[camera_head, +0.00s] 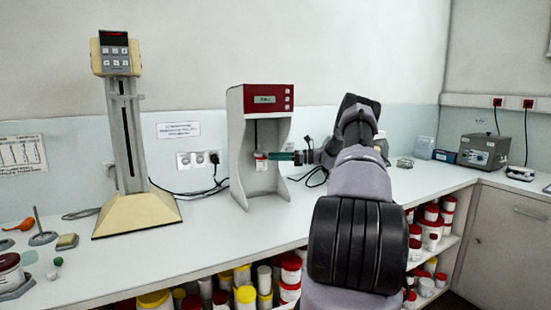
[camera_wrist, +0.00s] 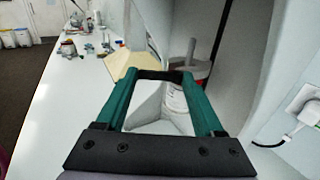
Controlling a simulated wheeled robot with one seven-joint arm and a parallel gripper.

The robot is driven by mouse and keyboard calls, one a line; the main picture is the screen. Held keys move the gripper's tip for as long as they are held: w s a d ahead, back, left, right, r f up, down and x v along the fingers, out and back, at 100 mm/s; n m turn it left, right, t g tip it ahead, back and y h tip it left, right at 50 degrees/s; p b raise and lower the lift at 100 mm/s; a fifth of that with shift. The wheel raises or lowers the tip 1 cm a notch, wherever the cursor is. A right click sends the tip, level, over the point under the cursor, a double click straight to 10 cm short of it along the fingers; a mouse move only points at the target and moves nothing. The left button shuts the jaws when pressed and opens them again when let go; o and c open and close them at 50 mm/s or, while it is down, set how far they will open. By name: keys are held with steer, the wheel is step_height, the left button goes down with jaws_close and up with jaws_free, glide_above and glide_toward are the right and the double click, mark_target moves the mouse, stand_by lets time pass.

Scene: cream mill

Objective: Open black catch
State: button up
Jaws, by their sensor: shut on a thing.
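The mill (camera_head: 262,100) has a red top with a small display and white side walls. A white jar (camera_head: 261,165) with a red lid sits in its bay; it also shows in the wrist view (camera_wrist: 176,107), behind my right finger, with a grey shaft (camera_wrist: 191,52) rising from the lid. My gripper (camera_head: 270,156) reaches into the bay from the right at lid height. In the wrist view its green fingers (camera_wrist: 165,76) are shut on a small dark piece, the black catch (camera_wrist: 160,75), in front of the jar. The catch is too small to tell in the head view.
A tall cream stand (camera_head: 128,130) with a wide base is left of the mill. Sockets and cables (camera_head: 200,160) lie between them. Shelves of jars (camera_head: 290,275) run under the worktop. A grey box (camera_head: 483,150) stands at the far right. The worktop before the mill is clear.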

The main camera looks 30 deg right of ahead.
steer(key=o, duration=1.4)
steer(key=shift+d, duration=0.1)
steer(key=v, duration=1)
steer(key=shift+s+d, duration=0.25)
steer(key=shift+d, duration=0.05)
